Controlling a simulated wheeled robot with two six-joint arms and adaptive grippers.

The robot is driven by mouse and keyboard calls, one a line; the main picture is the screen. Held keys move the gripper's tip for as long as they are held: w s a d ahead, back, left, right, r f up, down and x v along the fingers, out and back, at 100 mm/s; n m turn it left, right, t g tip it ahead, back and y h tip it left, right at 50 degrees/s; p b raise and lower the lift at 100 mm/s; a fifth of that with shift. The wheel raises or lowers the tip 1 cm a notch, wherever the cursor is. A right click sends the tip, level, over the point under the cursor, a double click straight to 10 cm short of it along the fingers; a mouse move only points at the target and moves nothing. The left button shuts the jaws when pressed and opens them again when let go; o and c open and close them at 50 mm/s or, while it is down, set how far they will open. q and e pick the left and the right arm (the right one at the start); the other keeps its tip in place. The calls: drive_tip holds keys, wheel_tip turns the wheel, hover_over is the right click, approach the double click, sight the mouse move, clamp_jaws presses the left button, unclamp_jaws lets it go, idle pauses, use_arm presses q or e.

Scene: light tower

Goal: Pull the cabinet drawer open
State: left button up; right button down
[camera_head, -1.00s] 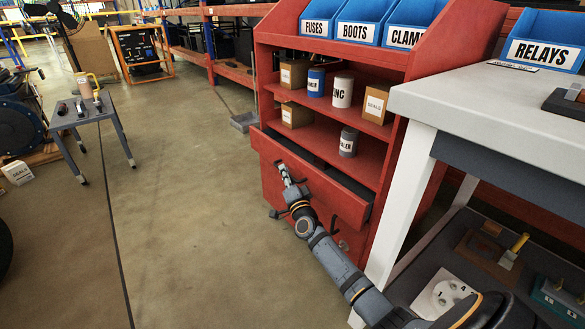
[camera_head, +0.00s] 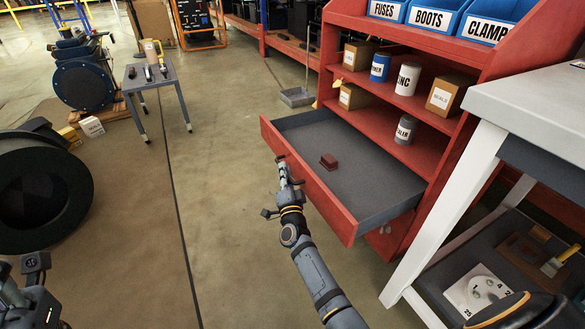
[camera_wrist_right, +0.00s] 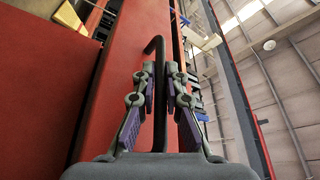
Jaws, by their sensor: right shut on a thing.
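The red cabinet (camera_head: 405,162) stands right of centre in the head view. Its drawer (camera_head: 375,172) is pulled well out, showing a grey interior with a small brown-red block (camera_head: 328,161) inside. My right gripper (camera_head: 283,172) is at the outer face of the drawer front. In the right wrist view, my right gripper (camera_wrist_right: 160,88) is shut on the dark, bent drawer handle (camera_wrist_right: 159,110), one finger on each side. Part of my left arm shows at the lower left corner of the head view; its finger state is unclear.
A white-legged workbench (camera_head: 530,110) stands close right of the cabinet. Cans and boxes sit on the cabinet shelves. A small grey table (camera_head: 150,80) and a large black wheel-like object (camera_head: 40,190) are at left. The floor before the drawer is clear.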

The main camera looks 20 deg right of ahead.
drive_tip(key=shift+s+a, duration=0.1)
drive_tip(key=shift+a, duration=0.3)
drive_tip(key=c, duration=1.7)
unclamp_jaws()
drive_tip(key=v, duration=0.7)
drive_tip(key=shift+s, duration=0.25)
